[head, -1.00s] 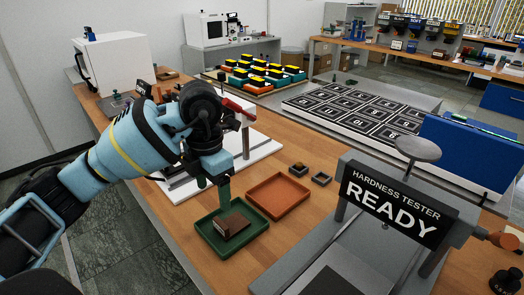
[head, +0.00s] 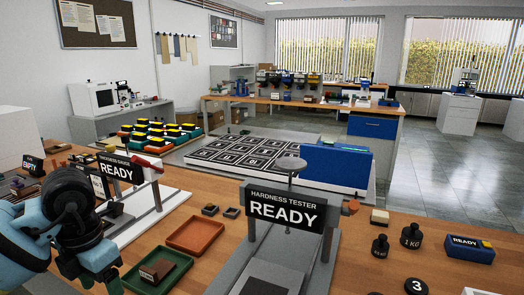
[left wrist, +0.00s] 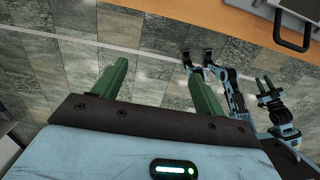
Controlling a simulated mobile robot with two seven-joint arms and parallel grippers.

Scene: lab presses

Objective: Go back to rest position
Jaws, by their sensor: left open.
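My left gripper (left wrist: 160,85) is open and empty in the left wrist view, its two green fingers wide apart above the tiled floor. In the head view my left arm is at the lower left, with a green finger near the bottom edge, left of the green tray. A brown block (head: 156,269) lies in the green tray (head: 183,266). A second gripper with small green fingers (left wrist: 266,84), seemingly my right one, shows at the right of the left wrist view; its opening is too small to judge.
An empty orange tray (head: 212,243) lies behind the green one. The hardness tester (head: 287,209) and thickness gauge (head: 121,170) both read READY. Weights, including a 1 KG one (head: 411,237), stand at the right. The wooden bench edge (left wrist: 235,12) tops the wrist view.

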